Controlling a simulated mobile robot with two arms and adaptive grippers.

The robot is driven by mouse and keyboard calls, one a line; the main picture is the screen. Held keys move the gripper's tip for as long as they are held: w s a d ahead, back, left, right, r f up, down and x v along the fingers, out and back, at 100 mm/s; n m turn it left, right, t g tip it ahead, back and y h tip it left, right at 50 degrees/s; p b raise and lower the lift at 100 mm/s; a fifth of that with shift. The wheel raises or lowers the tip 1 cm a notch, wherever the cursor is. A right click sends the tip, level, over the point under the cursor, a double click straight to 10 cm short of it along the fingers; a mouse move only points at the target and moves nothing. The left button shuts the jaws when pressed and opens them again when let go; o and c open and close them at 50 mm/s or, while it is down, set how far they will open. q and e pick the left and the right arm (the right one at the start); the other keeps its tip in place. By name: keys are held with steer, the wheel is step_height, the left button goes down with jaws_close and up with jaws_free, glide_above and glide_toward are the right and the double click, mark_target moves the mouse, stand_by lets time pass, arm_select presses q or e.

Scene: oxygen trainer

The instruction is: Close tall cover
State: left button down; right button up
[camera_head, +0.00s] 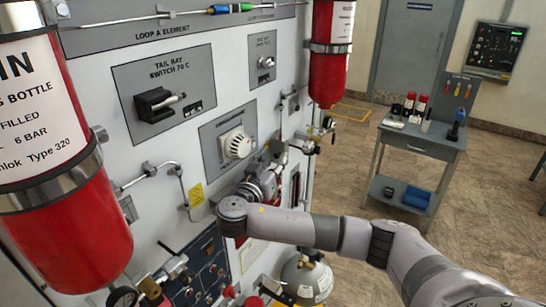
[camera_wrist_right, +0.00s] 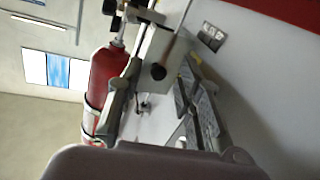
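My right arm reaches in from the lower right of the head view, its wrist end close to the white panel. My right gripper (camera_head: 268,183) is small and partly hidden there by the wrist and nearby fittings. In the right wrist view its two grey fingers (camera_wrist_right: 160,95) stand apart, with no object clearly held between them. A flat metal plate with a black knob (camera_wrist_right: 158,72) shows beyond the fingertips. A tall narrow framed piece (camera_head: 295,187) stands at the panel's right edge, just right of the gripper; I cannot tell whether it is the tall cover. My left gripper is out of view.
A large red bottle (camera_head: 75,215) fills the left, and another red bottle (camera_head: 329,75) hangs at the panel's right edge. A white dial (camera_head: 236,145) and metal piping lie near the gripper. A grey trolley (camera_head: 415,140) stands on open floor at right.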

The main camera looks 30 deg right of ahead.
steer(key=shift+c, duration=0.2)
steer(key=c, duration=0.5)
jaws_close()
arm_select(q)
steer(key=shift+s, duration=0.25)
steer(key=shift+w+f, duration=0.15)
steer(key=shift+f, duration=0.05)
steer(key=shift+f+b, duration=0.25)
steer(key=shift+b, duration=0.2)
arm_select(e)
steer(key=shift+s, duration=0.1)
